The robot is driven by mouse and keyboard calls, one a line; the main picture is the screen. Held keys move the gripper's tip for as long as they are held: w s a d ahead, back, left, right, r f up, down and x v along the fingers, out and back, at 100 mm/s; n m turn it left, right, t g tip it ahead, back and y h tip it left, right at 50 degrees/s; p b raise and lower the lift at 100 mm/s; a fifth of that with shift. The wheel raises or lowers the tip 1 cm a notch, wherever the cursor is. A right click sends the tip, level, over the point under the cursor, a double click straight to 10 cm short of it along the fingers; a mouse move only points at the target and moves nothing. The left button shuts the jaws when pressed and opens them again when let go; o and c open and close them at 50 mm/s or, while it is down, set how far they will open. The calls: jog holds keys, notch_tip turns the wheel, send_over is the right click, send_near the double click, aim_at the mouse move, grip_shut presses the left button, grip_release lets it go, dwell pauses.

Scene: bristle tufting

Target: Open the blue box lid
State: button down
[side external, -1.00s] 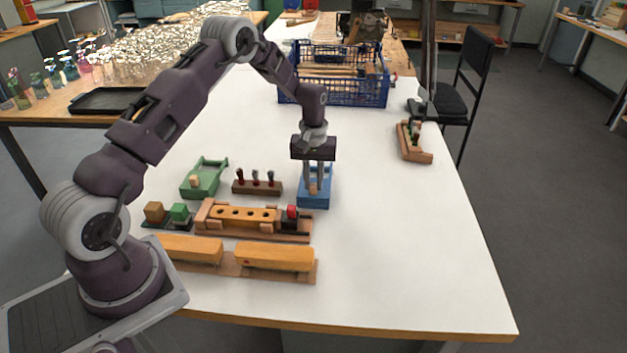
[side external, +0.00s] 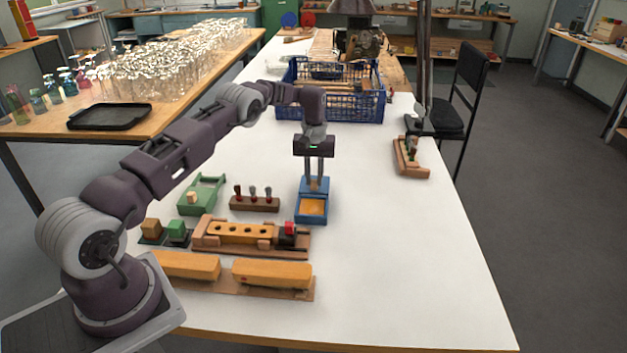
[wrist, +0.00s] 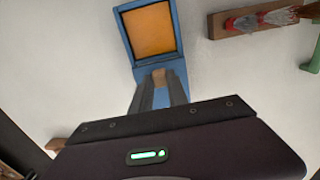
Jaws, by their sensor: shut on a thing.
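The blue box (side external: 310,221) stands on the white table, right of the small tool rack. Its front part is uncovered and shows an orange inside; in the wrist view the box (wrist: 126,37) has the same orange opening. The lid's small wooden knob (side external: 315,184) is at the back of the box. My gripper (side external: 314,181) points down and is shut on this knob. In the wrist view my gripper's fingers (wrist: 160,84) stand on both sides of the knob (wrist: 159,76).
A brown rack (side external: 254,204) with several small tools and a green box (side external: 201,196) stand to the left. A wooden fixture (side external: 240,234) with holes and yellow-orange blocks (side external: 272,274) lie in front. A blue crate (side external: 335,107) stands behind. The table's right side is mostly clear.

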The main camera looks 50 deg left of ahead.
jog(key=shift+w+a, duration=0.15)
jog(key=c, duration=1.3)
grip_release()
jog(key=shift+r, duration=0.15)
notch_tip(320, 180, up, 7)
jog(key=shift+f, duration=0.1)
